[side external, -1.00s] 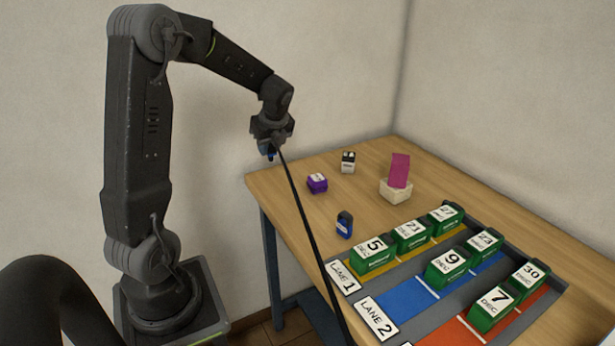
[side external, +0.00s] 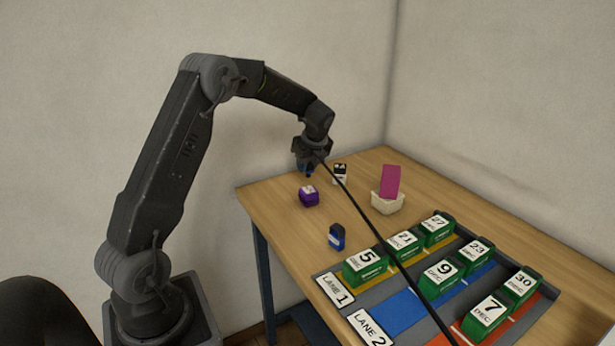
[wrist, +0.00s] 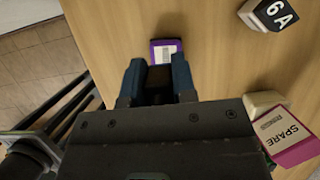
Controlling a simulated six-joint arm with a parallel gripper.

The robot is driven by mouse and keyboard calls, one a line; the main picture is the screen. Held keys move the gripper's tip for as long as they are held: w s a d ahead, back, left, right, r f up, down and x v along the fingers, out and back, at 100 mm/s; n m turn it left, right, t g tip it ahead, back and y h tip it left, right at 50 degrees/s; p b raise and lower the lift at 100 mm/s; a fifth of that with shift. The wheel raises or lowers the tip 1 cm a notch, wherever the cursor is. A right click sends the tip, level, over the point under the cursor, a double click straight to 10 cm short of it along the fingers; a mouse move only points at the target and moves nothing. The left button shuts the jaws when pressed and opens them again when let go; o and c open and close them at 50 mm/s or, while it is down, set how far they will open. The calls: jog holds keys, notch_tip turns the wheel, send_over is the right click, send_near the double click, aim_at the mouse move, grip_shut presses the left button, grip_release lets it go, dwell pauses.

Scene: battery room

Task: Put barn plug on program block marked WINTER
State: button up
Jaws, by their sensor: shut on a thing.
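My gripper (side external: 308,170) is above the far left part of the table, over the area of the purple block (side external: 309,196). In the wrist view its blue fingers (wrist: 158,75) are shut on a dark thing (wrist: 159,76), mostly hidden between them; I cannot read any label on it. A black cable (side external: 375,222) runs from the gripper down to the lower right. The purple block with a pale label (wrist: 165,50) lies just beyond the fingertips in the wrist view, apart from them. No WINTER or BARN marking is readable.
A blue block (side external: 337,237) stands nearer. Several green dated blocks (side external: 365,266) fill the lane tray (side external: 322,273) at right.

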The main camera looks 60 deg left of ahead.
aim_at(308, 176)
jog(key=shift+f, duration=2.1)
jog(key=shift+f, duration=0.15)
jog(key=o, duration=0.9)
